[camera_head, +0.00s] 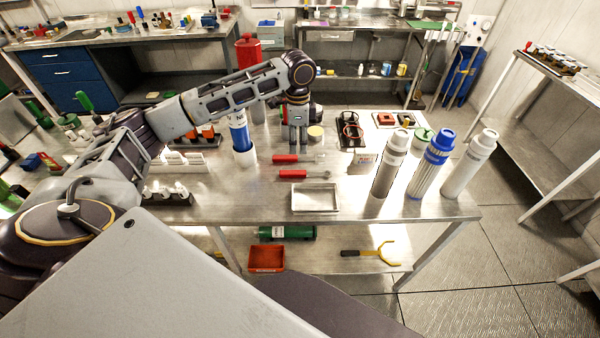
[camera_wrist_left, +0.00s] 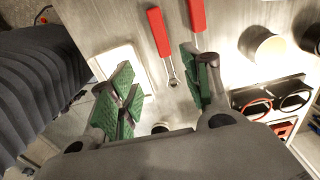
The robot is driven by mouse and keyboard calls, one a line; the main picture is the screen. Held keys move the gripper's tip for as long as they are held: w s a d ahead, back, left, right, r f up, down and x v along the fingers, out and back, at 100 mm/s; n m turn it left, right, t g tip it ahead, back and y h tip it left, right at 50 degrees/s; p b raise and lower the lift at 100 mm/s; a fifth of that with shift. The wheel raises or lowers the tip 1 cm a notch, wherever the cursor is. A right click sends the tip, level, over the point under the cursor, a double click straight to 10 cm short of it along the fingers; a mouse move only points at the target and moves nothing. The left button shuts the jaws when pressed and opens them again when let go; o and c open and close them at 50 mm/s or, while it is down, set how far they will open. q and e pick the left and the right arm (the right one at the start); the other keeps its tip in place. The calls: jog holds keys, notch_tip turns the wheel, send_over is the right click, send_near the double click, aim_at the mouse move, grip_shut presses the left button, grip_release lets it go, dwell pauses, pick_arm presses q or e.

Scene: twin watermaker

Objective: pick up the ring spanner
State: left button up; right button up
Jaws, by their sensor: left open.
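The ring spanner (camera_head: 292,174) lies flat on the steel table, its red handle to the left and its small metal ring end to the right. In the left wrist view the spanner (camera_wrist_left: 158,32) shows with its ring end between the fingers in the picture. A second red-handled tool (camera_head: 285,158) lies just behind it; its far end is partly hidden by my finger in the wrist view. My left gripper (camera_head: 298,147) is open and empty, pointing down above the table behind the two tools. Its green-padded fingers (camera_wrist_left: 160,82) are apart. My right gripper is not in view.
A shallow metal tray (camera_head: 315,208) lies just in front of the spanner. A blue-and-white cylinder (camera_head: 240,138) stands left of the gripper. A black rack (camera_head: 351,140) and tall filter housings (camera_head: 392,165) stand to the right. Bare table lies around the tools.

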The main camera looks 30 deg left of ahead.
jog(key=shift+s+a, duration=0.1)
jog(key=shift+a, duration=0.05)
pick_arm(q)
send_over(299, 173)
notch_tip(299, 173, down, 7)
jog(key=shift+a+f, duration=0.1)
jog(key=shift+a, duration=0.05)
jog(key=shift+f, duration=0.75)
